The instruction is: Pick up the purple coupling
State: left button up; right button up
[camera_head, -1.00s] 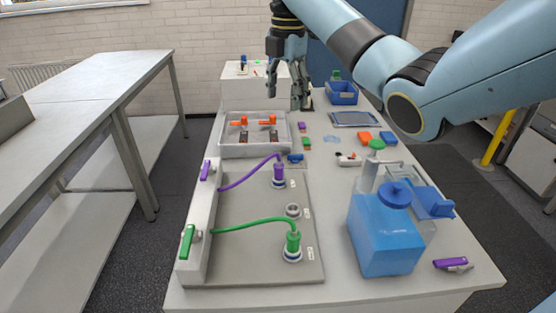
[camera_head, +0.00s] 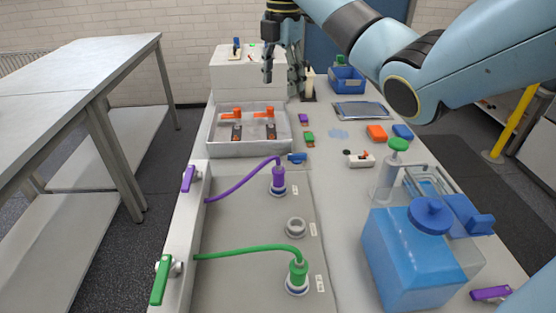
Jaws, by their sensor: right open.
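The purple coupling (camera_head: 278,178) stands upright in a white-and-blue ringed port on the grey plate (camera_head: 255,215). A purple hose (camera_head: 238,186) runs from it to the raised block at the plate's left. My right gripper (camera_head: 282,75) is open, fingers pointing down, high at the back near the white box. It is well beyond the coupling and apart from it. Nothing shows between its fingers. A green coupling (camera_head: 298,272) with a green hose stands nearer on the same plate, with an empty grey port (camera_head: 295,227) between the two. My left gripper is not in view.
A tray (camera_head: 249,151) with orange-clamped cells lies behind the plate. A blue tank (camera_head: 410,255) stands at the front right. A purple-handled piece (camera_head: 490,293) lies beside it. Small purple (camera_head: 303,119) and green (camera_head: 309,138) pieces lie right of the tray.

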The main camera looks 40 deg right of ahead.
jog(key=b, duration=1.6)
send_near(278, 175)
jog(key=shift+w+d+f, duration=0.15)
jog(key=shift+d, duration=0.25)
jog(key=shift+w+d+f, duration=0.2)
jog(key=shift+d, duration=0.2)
jog(key=shift+f, duration=0.25)
notch_tip(278, 175, down, 5)
jog(key=shift+r, duration=0.1)
jog(key=f, duration=0.3)
jog(key=f+b, duration=0.1)
jog(key=f, duration=0.1)
jog(key=shift+w+a+f, duration=0.1)
jog(key=shift+w+f, duration=0.25)
jog(key=shift+w, duration=0.05)
jog(key=shift+c, duration=0.5)
grip_shut()
